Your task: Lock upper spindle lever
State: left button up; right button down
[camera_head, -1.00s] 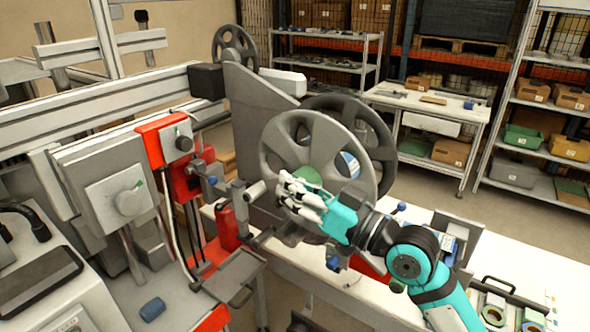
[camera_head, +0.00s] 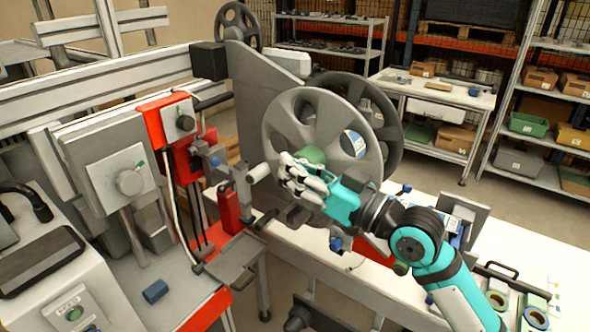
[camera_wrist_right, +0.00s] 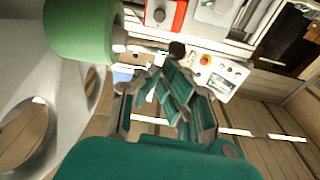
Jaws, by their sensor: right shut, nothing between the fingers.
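The upper grey reel (camera_head: 278,138) stands upright with a green core (camera_head: 311,155) at its centre. The core also shows large at upper left in the wrist view (camera_wrist_right: 82,28). A thin rod with a black knob (camera_wrist_right: 177,50) shows beside the core's pale end, just beyond the fingers; it looks like the spindle lever, though its joint is unclear. My right gripper (camera_head: 287,175) is shut and empty, in front of the reel and close to the core. Its fingers (camera_wrist_right: 170,92) point toward the knob; contact cannot be told. My left gripper is out of view.
A red-and-grey machine frame with a control box (camera_head: 122,182) stands left of the reel. A dark reel (camera_head: 388,115) is behind it. The white table (camera_head: 515,245) on the right carries several small parts.

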jog(key=shift+f, duration=0.1)
jog(key=shift+f+n+g+y+b, duration=0.15)
jog(key=shift+f+n+g+b, duration=0.15)
jog(key=shift+f+n+b, duration=0.95)
jog(key=shift+f+n+g+y+b, duration=0.25)
jog(key=shift+f+n+b, duration=0.25)
jog(key=shift+n+b, duration=1.35)
jog(key=shift+f+n+g+y+b, duration=0.1)
jog(key=shift+f+n+g+b, duration=0.25)
jog(key=shift+f+n+b, duration=0.9)
jog(key=shift+r+n+b, duration=0.2)
jog(key=shift+n+b, duration=0.15)
